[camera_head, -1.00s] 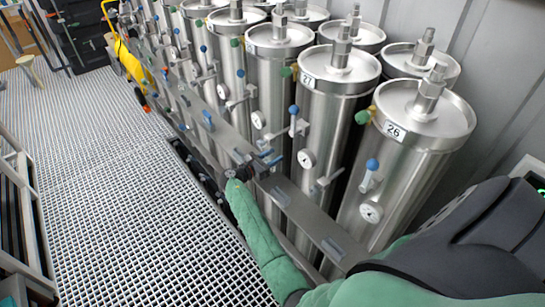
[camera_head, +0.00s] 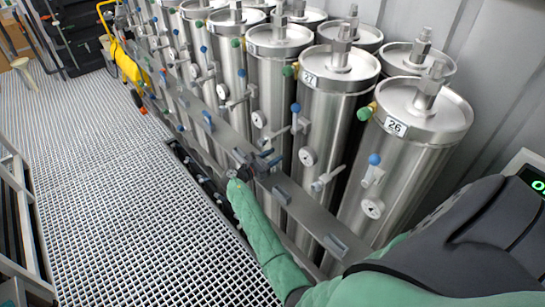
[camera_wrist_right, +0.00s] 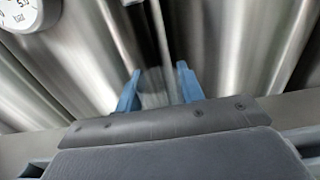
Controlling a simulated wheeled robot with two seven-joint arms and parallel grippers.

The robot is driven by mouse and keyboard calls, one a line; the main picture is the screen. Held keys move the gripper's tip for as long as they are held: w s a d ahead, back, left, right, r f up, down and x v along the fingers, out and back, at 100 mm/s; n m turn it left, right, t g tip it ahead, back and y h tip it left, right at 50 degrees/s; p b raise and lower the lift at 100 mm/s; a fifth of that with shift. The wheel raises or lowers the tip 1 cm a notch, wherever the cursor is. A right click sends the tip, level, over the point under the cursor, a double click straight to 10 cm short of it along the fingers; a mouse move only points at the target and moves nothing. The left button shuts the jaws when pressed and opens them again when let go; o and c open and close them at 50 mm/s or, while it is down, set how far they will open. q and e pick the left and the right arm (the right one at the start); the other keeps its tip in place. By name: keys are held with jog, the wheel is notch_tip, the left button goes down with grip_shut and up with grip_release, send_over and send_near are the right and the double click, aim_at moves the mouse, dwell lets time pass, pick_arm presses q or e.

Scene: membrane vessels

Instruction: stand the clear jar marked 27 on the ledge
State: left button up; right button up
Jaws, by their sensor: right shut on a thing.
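My right gripper (camera_head: 268,159) reaches in from the lower right and is over the grey metal ledge (camera_head: 305,211) in front of the steel vessels. In the right wrist view its two blue fingers (camera_wrist_right: 158,88) are shut on a pale, see-through thing (camera_wrist_right: 154,92), apparently the clear jar. No marking can be read on it, and its lower part is hidden by the dark gripper body. I cannot tell whether it touches the ledge. The steel vessel marked 27 (camera_head: 330,105) stands behind the ledge. My left gripper is not in view.
Blue-grey clips (camera_head: 336,246) sit along the ledge. Valves with blue handles (camera_head: 374,160) and round gauges (camera_head: 373,208) stick out from the vessels. The vessel marked 26 (camera_head: 405,170) is at right. Grating floor (camera_head: 130,200) lies clear at left.

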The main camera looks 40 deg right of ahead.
aim_at(266, 161)
jog(key=shift+f, duration=0.1)
jog(key=o, duration=1.1)
jog(key=shift+a, duration=0.1)
jog(key=shift+c, duration=0.2)
jog(key=shift+a+f, duration=0.15)
jog(key=shift+a, duration=0.05)
jog(key=shift+s+a+f+b, duration=0.1)
jog(key=shift+a+f+b, duration=0.05)
jog(key=shift+a+b, duration=0.75)
jog(key=a+b, duration=0.1)
jog(key=a, duration=0.3)
jog(key=shift+s, duration=0.15)
jog(key=shift+s+a+r+b, duration=0.1)
jog(key=shift+a+r+b, duration=0.2)
jog(key=shift+a, duration=0.45)
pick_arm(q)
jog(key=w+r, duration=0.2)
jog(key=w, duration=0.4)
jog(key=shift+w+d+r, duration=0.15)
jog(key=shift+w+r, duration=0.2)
pick_arm(e)
jog(key=shift+f, duration=0.1)
